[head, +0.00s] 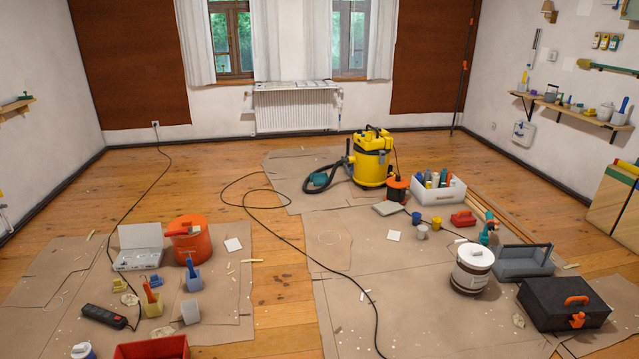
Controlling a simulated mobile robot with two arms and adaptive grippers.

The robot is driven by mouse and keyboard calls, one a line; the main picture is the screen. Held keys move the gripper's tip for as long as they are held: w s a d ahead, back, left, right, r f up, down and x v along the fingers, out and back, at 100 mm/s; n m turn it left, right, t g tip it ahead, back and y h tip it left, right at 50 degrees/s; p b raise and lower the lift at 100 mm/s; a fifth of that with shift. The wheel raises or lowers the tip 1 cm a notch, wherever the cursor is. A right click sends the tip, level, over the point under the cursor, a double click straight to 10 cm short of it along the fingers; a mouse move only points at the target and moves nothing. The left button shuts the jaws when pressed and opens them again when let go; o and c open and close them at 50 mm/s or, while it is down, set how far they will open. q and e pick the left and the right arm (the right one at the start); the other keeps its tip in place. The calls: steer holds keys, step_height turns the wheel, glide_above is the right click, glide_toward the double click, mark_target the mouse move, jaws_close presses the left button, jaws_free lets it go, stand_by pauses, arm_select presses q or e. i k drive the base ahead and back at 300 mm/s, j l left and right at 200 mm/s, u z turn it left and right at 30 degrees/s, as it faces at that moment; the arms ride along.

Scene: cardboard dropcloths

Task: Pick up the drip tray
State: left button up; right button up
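I cannot tell for certain which thing is the drip tray. A flat, shallow grey piece (388,208) lies on the right cardboard dropcloth, left of the small cups. A red, open, box-like tray (150,341) is at the bottom left, cut off by the picture's lower edge. A grey open carrier with a handle (522,268) stands at the right, behind the black toolbox. Neither of my grippers shows in the head view.
A white-and-brown bucket (472,268), black toolbox (560,308) and yellow vacuum (371,160) stand on the right cardboard (400,270). A black cable (330,270) crosses the floor. An orange bucket (188,242) stands left. Bare wood lies between the dropcloths.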

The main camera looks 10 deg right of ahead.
mark_target(318, 180)
steer(key=i, duration=4.9)
steer(key=i+z, duration=0.1)
steer(key=i, duration=0.55)
steer(key=i+j+z, duration=0.1)
steer(key=i, duration=0.55)
steer(key=i+j+z, duration=0.1)
steer(key=i, duration=0.55)
steer(key=j, duration=0.1)
